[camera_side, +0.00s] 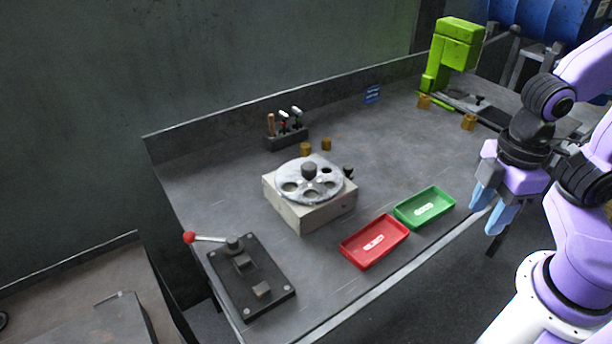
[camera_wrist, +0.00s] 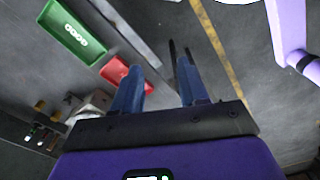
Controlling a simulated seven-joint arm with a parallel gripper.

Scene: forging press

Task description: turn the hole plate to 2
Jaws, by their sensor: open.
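The hole plate (camera_side: 323,188) is a round silver disc with several holes of different sizes and a dark centre knob (camera_side: 309,170). It lies on top of a pale square block (camera_side: 311,216) on the bench. Its number markings are too small to read. My gripper (camera_side: 488,212) is at the right in the side view, beyond the bench's front edge and well away from the plate. Its blue fingers point down, apart and empty. In the wrist view my gripper (camera_wrist: 158,85) also shows spread fingers with nothing between them. The plate is not clear there.
A red tray (camera_side: 347,251) and a green tray (camera_side: 398,217) lie between plate and gripper. A red-knobbed lever fixture (camera_side: 247,292) stands front left. A tool rack (camera_side: 286,138), small brass pieces (camera_side: 305,149) and a green press (camera_side: 452,58) stand farther back.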

